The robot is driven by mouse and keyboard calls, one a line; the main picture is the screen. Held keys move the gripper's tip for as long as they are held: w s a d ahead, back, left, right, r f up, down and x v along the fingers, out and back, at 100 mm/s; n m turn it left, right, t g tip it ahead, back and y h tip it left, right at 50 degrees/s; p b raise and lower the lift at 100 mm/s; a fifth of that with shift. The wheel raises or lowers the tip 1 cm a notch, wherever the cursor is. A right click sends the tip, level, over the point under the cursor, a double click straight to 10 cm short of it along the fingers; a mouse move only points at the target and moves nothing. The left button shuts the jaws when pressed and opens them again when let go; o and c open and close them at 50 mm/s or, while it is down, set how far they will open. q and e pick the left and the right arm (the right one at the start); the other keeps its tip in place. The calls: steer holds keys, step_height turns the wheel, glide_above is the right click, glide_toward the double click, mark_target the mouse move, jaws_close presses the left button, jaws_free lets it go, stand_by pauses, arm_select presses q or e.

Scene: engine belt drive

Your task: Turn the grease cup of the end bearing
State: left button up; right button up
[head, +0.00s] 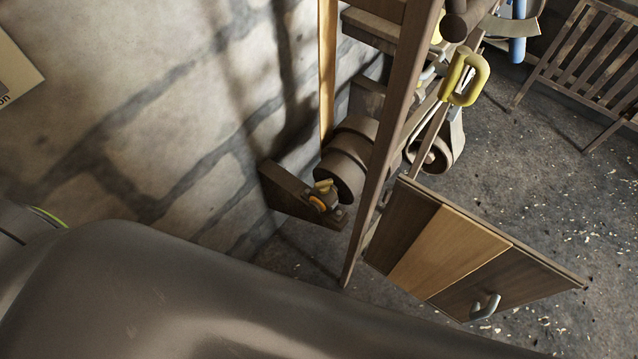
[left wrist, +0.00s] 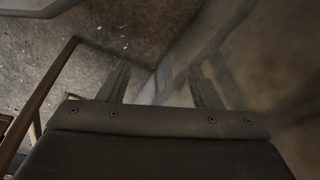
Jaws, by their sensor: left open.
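In the head view a small brass-yellow fitting (head: 325,186), which looks like the grease cup, sits on top of the end bearing (head: 330,203). The bearing rests on a dark bracket (head: 287,192) at the stone wall, by the end of the brown pulley drum (head: 345,165). An orange ring shows at the bearing. My left gripper (left wrist: 160,82) shows in the left wrist view with its two fingers apart and nothing between them. The cup cannot be made out in that view. No gripper shows in the head view.
A tall wooden post (head: 393,140) stands close to the right of the bearing. A low wooden panel (head: 450,250) with a handle stands at the right. A yellow handle (head: 464,78) hangs above. A slatted wooden rack (head: 590,65) is at the back right. Floor between is open.

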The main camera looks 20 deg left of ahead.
arm_select(q)
steer(key=w+r, duration=0.5)
steer(key=r, duration=0.7)
step_height(320, 180, up, 26)
steer(key=n+g+h+p, duration=0.1)
steer(key=n+g+p, duration=0.1)
steer(key=n, duration=0.5)
glide_above(324, 182)
step_height(324, 182, down, 17)
steer(key=shift+f+b, duration=0.1)
steer(key=shift+b, duration=0.3)
steer(key=c, duration=0.7)
steer(key=shift+m, duration=0.3)
